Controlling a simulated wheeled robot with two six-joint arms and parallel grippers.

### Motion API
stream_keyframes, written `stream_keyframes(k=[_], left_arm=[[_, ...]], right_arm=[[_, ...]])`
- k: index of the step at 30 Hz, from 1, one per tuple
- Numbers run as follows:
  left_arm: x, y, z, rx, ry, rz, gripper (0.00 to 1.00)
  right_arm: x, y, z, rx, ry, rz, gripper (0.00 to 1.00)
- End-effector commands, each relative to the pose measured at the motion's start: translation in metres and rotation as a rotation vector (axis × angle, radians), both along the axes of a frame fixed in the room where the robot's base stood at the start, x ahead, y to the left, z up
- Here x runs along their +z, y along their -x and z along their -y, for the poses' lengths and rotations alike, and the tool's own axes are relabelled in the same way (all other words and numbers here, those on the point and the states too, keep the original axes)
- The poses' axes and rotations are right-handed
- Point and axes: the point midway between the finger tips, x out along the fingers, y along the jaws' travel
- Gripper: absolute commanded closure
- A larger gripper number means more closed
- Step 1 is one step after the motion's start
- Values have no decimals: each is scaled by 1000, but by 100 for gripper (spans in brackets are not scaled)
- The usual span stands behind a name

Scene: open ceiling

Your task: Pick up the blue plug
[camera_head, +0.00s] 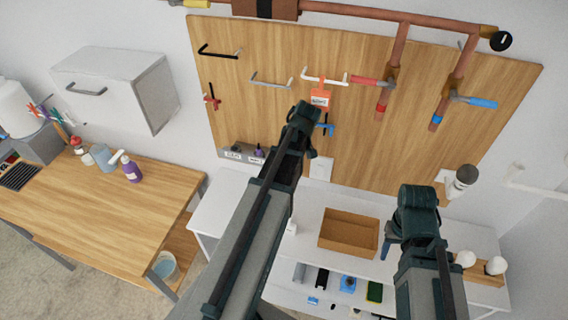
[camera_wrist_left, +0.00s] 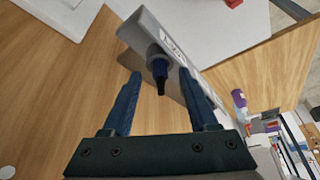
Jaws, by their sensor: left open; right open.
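A dark blue plug (camera_wrist_left: 160,70) with a black tip sticks out of a grey labelled strip (camera_wrist_left: 197,35) in the left wrist view. My left gripper (camera_wrist_left: 159,77) is open and empty, its fingers pointing toward the plug from either side without visible contact. In the head view the strip (camera_head: 232,154) is low on the wooden wall board, with a small purple-blue plug (camera_head: 259,152) on it; I cannot tell whether it is the same plug.
The wooden board (camera_head: 225,90) carries hooks, copper pipes (camera_head: 392,65) and an orange tag (camera_head: 320,98). Below stands a white table with the open brown box (camera_head: 348,234). A wooden table (camera_head: 90,205) with bottles is at the left. A white cabinet (camera_head: 125,85) hangs above it.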

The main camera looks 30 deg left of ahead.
Motion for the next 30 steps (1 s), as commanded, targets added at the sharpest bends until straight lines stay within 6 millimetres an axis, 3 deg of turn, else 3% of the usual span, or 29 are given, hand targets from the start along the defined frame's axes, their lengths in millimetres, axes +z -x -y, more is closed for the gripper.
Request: stream_keyframes(k=[7,17,30], left_arm=[[-1,0,-1,0,0,0,40],[-1,0,-1,0,0,0,100],[0,0,-1,0,0,0,100]], right_arm=[[-1,0,0,1,0,0,50],[-1,0,0,1,0,0,50],[0,0,0,1,0,0,50]])
